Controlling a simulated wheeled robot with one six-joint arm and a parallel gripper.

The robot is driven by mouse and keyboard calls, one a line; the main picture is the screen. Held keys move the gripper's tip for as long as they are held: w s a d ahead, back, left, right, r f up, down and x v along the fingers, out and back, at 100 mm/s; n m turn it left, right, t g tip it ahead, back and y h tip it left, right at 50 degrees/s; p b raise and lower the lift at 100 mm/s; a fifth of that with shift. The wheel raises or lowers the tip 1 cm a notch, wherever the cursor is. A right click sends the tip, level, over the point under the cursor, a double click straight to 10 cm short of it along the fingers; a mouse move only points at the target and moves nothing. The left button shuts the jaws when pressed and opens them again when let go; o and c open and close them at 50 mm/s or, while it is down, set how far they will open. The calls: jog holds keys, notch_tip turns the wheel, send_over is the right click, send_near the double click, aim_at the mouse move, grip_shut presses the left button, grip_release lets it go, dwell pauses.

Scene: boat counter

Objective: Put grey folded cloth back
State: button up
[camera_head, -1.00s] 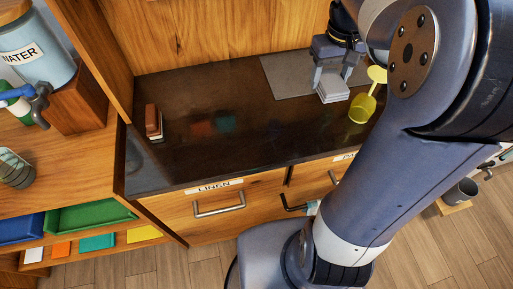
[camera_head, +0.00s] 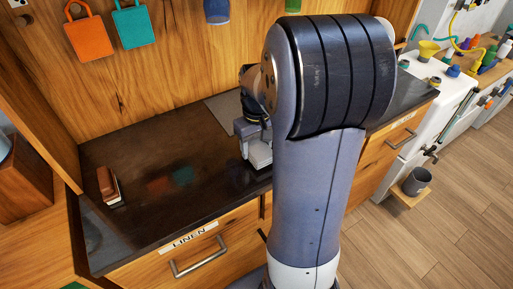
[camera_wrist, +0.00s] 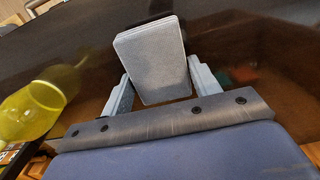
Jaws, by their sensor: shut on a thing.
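The grey folded cloth (camera_wrist: 155,62) is held between the two fingers of my gripper (camera_wrist: 156,88) in the wrist view. In the head view the cloth (camera_head: 259,154) shows as a pale block under my gripper (camera_head: 254,140), over the dark counter near its front edge. My arm hides part of it. A drawer labelled LINEN (camera_head: 185,252) is shut in the counter front, to the left of the gripper.
A brown and white brush-like block (camera_head: 109,187) stands on the counter's left end. A yellow translucent vessel (camera_wrist: 40,102) is left of the gripper in the wrist view. A grey mat (camera_head: 222,108) lies behind the gripper. The counter's left middle (camera_head: 150,150) is clear.

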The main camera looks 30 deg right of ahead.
aim_at(257, 147)
jog(key=shift+f, duration=0.6)
jog(key=shift+f, duration=0.1)
jog(key=o, duration=0.9)
jog(key=shift+o, duration=0.2)
notch_tip(257, 147, up, 12)
